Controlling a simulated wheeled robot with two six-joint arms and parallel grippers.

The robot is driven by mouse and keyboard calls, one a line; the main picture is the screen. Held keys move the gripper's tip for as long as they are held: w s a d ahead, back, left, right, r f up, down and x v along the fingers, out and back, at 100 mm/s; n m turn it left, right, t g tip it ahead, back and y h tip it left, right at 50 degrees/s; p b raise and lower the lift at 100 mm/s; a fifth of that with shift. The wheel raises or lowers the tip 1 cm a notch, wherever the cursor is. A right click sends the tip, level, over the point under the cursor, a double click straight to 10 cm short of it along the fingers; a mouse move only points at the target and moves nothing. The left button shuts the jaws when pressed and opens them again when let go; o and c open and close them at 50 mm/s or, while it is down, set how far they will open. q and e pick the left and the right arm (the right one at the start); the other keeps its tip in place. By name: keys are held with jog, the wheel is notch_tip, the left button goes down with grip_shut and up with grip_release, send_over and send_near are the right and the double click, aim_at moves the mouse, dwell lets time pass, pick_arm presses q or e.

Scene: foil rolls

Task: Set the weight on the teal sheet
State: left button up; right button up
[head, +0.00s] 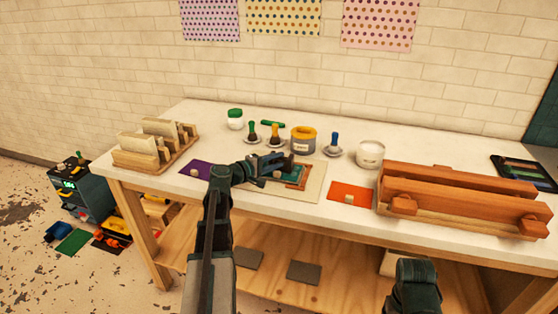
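The teal sheet (300,172) lies on a cream board (312,188) near the middle of the table, with a brown corner-shaped piece along its right side. My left gripper (284,163) is low over the sheet's left part and hides some of it. A small pale block, which looks like a weight (277,174), shows just below the gripper. I cannot tell whether the fingers hold it.
Behind the sheet stand green, orange and blue-handled tools, a yellow-rimmed pot (303,140) and white jars (370,155). A wooden rack (155,147) is at left. A large orange-brown wooden press (460,195) fills the right. The table's front edge is mostly clear.

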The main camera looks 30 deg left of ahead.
pick_arm(q)
jog(key=p+v, duration=0.1)
jog(key=v, duration=1)
jog(key=shift+p, duration=0.3)
